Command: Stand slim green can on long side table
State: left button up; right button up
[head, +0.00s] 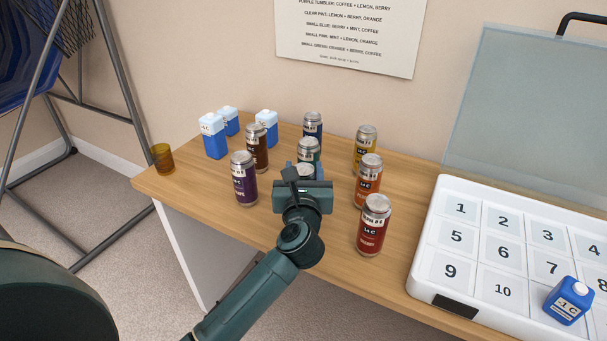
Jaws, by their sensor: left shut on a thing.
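My left gripper (303,186) reaches over the front of the long wooden side table (278,226). I cannot tell from this view whether the held can touches the table. My right gripper is out of view.
Around the gripper stand purple (244,182), brown (256,150), navy (312,126), yellow (364,147), orange (368,180) and red (373,228) cans. Blue-white cartons (213,138) and an amber cup (162,158) are left. An open numbered case (428,263) with a blue jug (567,302) is right.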

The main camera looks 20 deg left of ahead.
pick_arm(q)
jog(key=shift+r, duration=0.1)
jog(key=o, duration=1.1)
jog(key=shift+f, duration=0.2)
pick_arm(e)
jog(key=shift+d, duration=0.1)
pick_arm(q)
jog(key=shift+o, duration=0.2)
